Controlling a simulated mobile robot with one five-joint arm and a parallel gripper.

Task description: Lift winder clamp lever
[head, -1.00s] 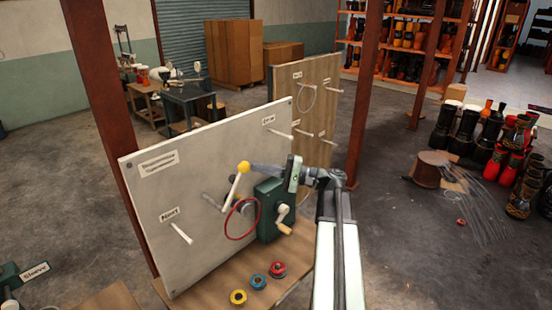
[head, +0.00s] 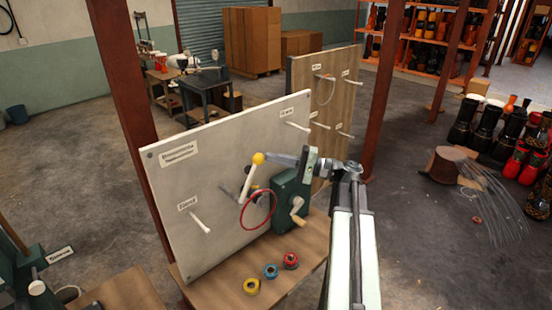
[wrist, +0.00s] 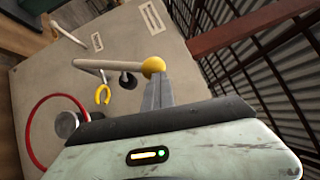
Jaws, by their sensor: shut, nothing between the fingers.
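The clamp lever is a pale rod (head: 249,181) with a yellow ball knob (head: 258,158), slanting up in front of the grey board. In the wrist view the knob (wrist: 153,66) sits right at the tips of my gripper (wrist: 157,82), and the rod (wrist: 105,65) runs left from it. My gripper (head: 272,158) is shut and empty, with its fingertips beside the knob; I cannot tell whether they touch. The winder is a dark green housing (head: 287,190) with a crank handle (head: 298,219). A red hoop (head: 245,217) stands at its left. My gripper partly hides the board behind it.
The grey board (head: 185,175) carries pegs and labels. Yellow, blue and red spools (head: 252,287) lie on the wooden bench (head: 220,294). A wooden pegboard (head: 306,83) stands behind, and a brown post (head: 380,95) rises to the right.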

